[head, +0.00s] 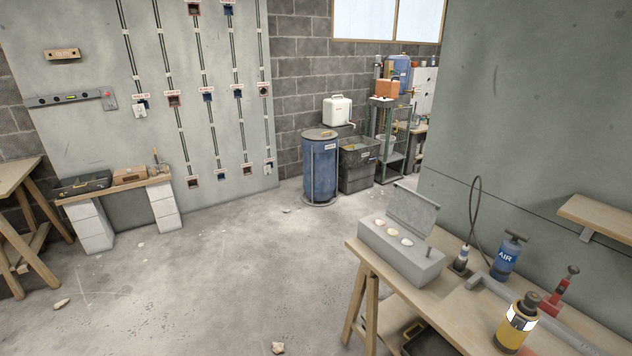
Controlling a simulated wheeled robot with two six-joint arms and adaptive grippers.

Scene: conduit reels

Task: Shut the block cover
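A long grey block (402,256) stands on the wooden trestle table at the lower right. Its cover (412,207), a flat grey panel, stands raised and tilted back along the block's rear edge. Several round pale openings or discs show in the block's top, and a short peg (429,251) sticks up near its right end. Neither of my grippers shows in the head view.
On the same table (462,310) stand a blue AIR pump (507,257), a yellow canister (516,324), a red tool (556,291) and a grey bar. A shelf (598,217) juts from the right wall. The floor to the left is mostly clear, with small debris.

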